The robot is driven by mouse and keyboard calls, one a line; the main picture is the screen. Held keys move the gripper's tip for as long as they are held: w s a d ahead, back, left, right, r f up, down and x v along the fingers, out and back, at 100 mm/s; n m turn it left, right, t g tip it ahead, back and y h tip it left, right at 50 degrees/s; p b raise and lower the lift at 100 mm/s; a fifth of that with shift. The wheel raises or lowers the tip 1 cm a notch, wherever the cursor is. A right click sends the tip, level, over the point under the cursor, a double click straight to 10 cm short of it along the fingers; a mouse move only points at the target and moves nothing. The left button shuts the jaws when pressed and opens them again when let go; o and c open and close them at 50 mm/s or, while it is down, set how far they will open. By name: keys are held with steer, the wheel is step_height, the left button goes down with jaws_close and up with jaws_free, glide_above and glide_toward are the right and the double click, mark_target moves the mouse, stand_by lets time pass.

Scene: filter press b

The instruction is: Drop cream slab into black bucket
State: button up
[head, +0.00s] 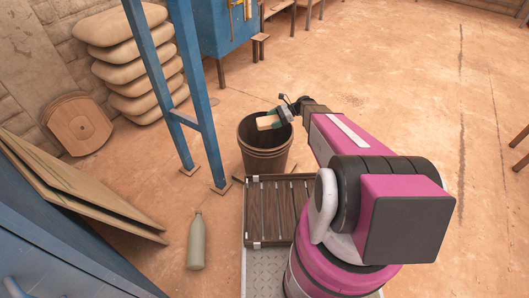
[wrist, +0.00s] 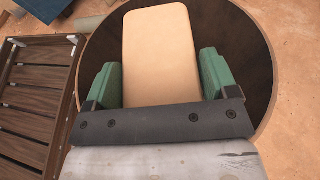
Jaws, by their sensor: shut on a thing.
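The cream slab (wrist: 160,52) is between the green fingers of my gripper (wrist: 159,80) in the wrist view. My gripper is shut on it. In the head view the slab (head: 268,122) shows at the mouth of the black bucket (head: 265,155), with my gripper (head: 281,117) at its right end. The bucket is dark and round and stands upright on the floor. In the wrist view the bucket's inner wall (wrist: 245,50) lies around and behind the slab. The slab's exact height against the rim is hard to tell.
A dark slatted wooden crate (head: 278,205) lies just in front of the bucket. A blue steel frame (head: 190,85) stands close left of it. A green-grey bottle (head: 196,240) stands on the floor, front left. Stacked sacks (head: 135,60) are at back left.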

steer(key=shift+f, duration=1.6)
steer(key=o, duration=1.2)
steer(key=shift+c, duration=0.2)
steer(key=v, duration=1.1)
steer(key=shift+s+a, duration=0.1)
